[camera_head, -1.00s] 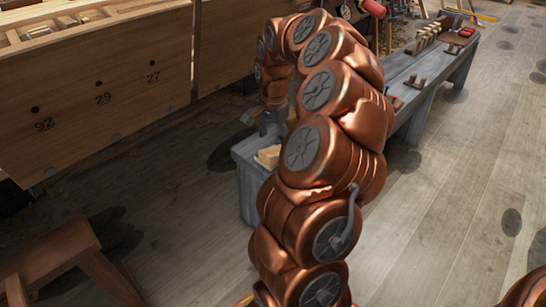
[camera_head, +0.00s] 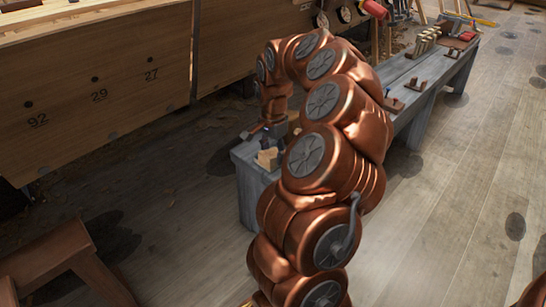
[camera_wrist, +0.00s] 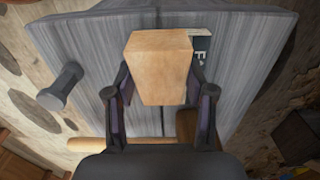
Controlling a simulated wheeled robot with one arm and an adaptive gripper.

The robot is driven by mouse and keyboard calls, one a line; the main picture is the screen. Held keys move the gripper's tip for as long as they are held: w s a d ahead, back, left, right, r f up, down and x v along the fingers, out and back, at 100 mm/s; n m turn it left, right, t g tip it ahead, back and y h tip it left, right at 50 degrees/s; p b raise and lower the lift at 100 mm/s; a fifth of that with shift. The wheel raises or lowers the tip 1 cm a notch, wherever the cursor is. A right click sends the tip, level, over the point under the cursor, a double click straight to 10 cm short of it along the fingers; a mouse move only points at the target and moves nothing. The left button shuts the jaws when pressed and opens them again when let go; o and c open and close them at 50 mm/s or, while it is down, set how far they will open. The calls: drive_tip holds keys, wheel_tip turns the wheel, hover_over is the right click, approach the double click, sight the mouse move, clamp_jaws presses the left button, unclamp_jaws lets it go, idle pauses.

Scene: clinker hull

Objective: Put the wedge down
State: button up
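The wedge, a pale wooden block (camera_wrist: 161,68), lies between my gripper's two fingers in the wrist view. My gripper (camera_wrist: 161,88) is shut on it, with a dark finger against each side. Below the wedge is the top of the grey bench (camera_wrist: 258,48). In the head view the pale wood (camera_head: 268,158) shows at the near end of the bench (camera_head: 250,190), with my gripper (camera_head: 270,140) just above it. My arm hides part of this. I cannot tell whether the wedge touches the bench top.
A partly covered label (camera_wrist: 201,48) lies behind the wedge. The numbered plank hull (camera_head: 100,90) is left of the bench. Wooden holders and tools (camera_head: 425,40) occupy its far end.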

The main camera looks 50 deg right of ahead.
drive_tip(key=c, duration=0.7)
